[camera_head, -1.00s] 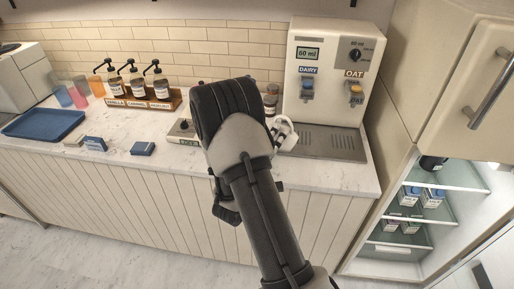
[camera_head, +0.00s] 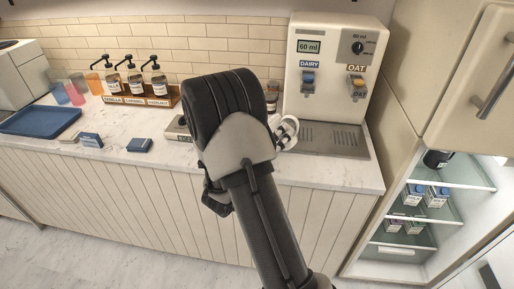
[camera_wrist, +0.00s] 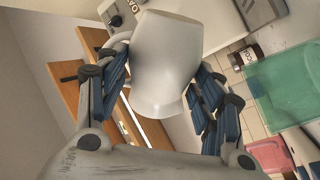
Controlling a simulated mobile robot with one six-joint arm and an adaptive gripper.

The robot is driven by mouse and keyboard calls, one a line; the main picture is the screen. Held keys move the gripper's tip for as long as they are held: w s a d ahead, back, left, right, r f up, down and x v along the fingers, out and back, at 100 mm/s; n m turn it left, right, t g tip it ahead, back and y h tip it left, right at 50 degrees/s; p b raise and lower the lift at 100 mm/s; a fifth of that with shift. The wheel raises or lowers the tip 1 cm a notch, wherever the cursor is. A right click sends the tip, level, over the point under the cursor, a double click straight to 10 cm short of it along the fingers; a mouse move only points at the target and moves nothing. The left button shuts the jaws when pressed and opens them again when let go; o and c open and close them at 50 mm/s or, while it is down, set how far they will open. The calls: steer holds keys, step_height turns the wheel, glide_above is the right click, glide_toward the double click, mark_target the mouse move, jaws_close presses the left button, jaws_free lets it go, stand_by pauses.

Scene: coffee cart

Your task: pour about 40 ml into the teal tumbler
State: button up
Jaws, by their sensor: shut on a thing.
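My gripper (camera_wrist: 158,95) is shut on a pale grey-white pitcher (camera_wrist: 165,60), which appears tilted in the wrist view. In the head view my arm hides the fingers; a white looped part, seemingly of the pitcher (camera_head: 288,131), shows right of the arm. A see-through teal vessel, which looks like the teal tumbler (camera_wrist: 290,95), is at the right of the wrist view, apart from the fingers. I cannot pick it out surely among the tumblers at the left in the head view. The pitcher's contents are hidden.
A dispenser (camera_head: 335,75) reading 60 ml stands at the back right. A syrup rack (camera_head: 140,101) is along the back wall. A blue tray (camera_head: 40,121) and small blue boxes lie at the left. A scale (camera_head: 178,132) is partly hidden by my arm.

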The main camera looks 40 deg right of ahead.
steer(key=shift+f+m, duration=0.2)
steer(key=shift+m, duration=0.4)
stand_by(1.4)
steer(key=m, duration=0.2)
steer(key=s+f+m+g, duration=0.1)
steer(key=shift+d+y, duration=0.25)
steer(key=shift+y, duration=0.05)
steer(key=shift+s+d+f+m+g, duration=0.1)
steer(key=shift+s+m+g, duration=0.05)
steer(key=shift+m, duration=0.45)
steer(key=shift+s+d+m+g, duration=0.1)
steer(key=shift+s+m+g, duration=0.05)
steer(key=shift+m, duration=0.45)
steer(key=shift+s+f+m+y, duration=0.1)
steer(key=shift+f+m+y, duration=0.1)
steer(key=shift+m+y, duration=0.15)
steer(key=shift+f+m, duration=0.75)
steer(key=shift+m, duration=0.1)
steer(key=shift+a+y, duration=0.1)
steer(key=shift+y, duration=0.15)
